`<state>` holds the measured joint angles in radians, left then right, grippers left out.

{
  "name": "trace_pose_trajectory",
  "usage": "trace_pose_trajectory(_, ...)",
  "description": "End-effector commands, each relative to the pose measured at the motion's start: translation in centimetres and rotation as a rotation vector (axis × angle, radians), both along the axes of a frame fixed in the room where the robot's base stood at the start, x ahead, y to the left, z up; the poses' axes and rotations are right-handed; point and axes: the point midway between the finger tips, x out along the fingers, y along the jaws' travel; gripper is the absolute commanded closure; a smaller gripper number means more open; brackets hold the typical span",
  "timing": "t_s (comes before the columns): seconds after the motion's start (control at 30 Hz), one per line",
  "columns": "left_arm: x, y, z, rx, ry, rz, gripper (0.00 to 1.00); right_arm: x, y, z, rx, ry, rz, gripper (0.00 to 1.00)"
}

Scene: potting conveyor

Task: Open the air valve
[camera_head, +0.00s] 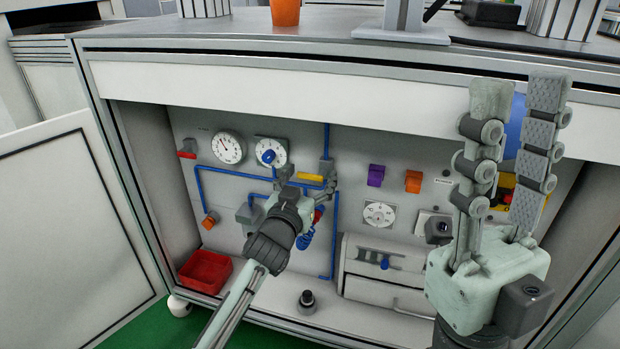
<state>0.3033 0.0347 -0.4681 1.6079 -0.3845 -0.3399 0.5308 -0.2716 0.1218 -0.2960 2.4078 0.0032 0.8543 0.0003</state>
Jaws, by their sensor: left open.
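The panel inside the open cabinet carries blue air pipes. A yellow handle (311,177) sits on the piping at mid-panel, and a red handle (187,155) is at the panel's left. Which one is the air valve I cannot tell for certain. My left gripper (310,188) is open at the panel, its fingers just below and beside the yellow handle. Whether it touches the handle is unclear, and the gripper hides part of the piping. My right gripper (519,92) is raised at the right, fingers upward and apart, empty and away from the piping.
A red bin (206,271) and a black knob-like part (307,302) are on the cabinet floor. The worktop edge overhangs above; an open door (75,235) stands left.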

Motion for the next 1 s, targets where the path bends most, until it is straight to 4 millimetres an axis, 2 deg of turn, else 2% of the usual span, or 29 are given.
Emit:
trace_pose_trajectory(0.2, 0.01, -0.03, 0.04, 0.000, 0.000, 0.000, 0.27, -0.01, 0.00, 0.04, -0.001, 0.000, 0.000, 0.66)
trace_pose_trajectory(0.6, -0.01, -0.02, 0.04, 0.000, -0.001, 0.000, 0.76, -0.01, -0.01, 0.04, -0.001, 0.000, 0.000, 0.66)
trace_pose_trajectory(1.0, -0.01, -0.03, 0.53, 0.079, -0.026, 0.001, 0.76, -0.26, -0.11, 0.75, 0.006, 0.003, 0.000, 0.66)
